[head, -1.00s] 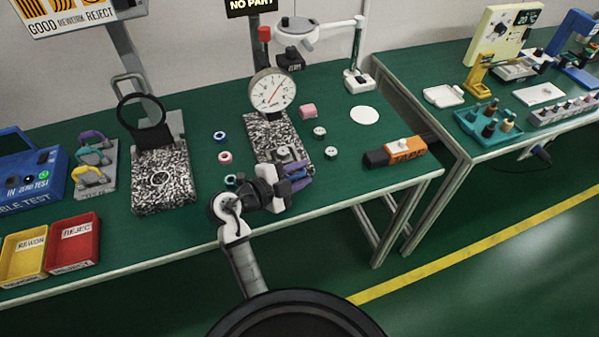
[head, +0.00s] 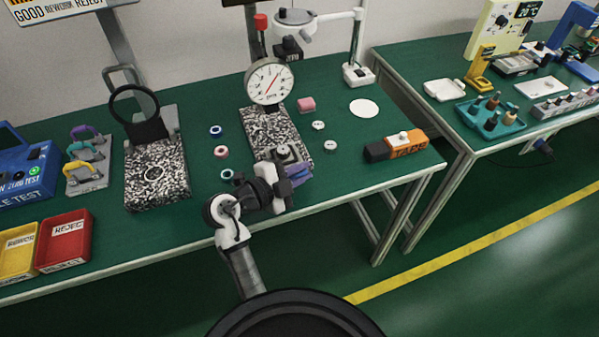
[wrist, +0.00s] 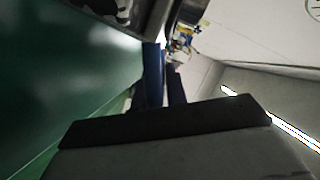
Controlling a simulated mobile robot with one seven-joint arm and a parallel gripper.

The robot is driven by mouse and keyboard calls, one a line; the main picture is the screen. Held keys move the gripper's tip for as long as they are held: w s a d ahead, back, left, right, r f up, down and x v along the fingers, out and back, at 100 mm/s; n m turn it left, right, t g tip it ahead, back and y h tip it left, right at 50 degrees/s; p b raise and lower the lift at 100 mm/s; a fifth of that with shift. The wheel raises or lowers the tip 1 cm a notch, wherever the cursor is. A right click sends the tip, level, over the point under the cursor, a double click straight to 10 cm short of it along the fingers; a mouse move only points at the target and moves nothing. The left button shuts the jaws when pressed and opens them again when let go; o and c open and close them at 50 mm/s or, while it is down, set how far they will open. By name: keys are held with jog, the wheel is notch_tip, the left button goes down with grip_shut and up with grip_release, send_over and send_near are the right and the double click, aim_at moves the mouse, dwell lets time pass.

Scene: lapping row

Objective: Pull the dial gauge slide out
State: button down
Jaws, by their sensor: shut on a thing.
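The dial gauge (head: 269,81) stands upright on a speckled base (head: 262,126), below a dark sign on its post. A grey slide (head: 288,151) with a round seat lies at the near end of this base, towards the bench's front edge. My gripper (head: 297,174) is at the front of the slide, its purple-blue fingers shut on it; the exact grip is partly hidden by my wrist. In the wrist view the two blue fingers (wrist: 163,75) are close together, and what lies between them cannot be made out. A speckled surface shows at the top there.
An orange and black tool (head: 397,146) lies further right. A magnifier stand (head: 134,104) is at left, and red and yellow bins (head: 64,240) are front left.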

jog(key=shift+s+d+f, duration=0.1)
jog(key=shift+s+f, duration=0.15)
jog(key=shift+f, duration=0.05)
jog(key=c, duration=1.5)
grip_release()
jog(key=shift+r, duration=0.1)
jog(key=b+v, duration=0.3)
jog(key=v, duration=1.1)
jog(key=shift+w, duration=0.15)
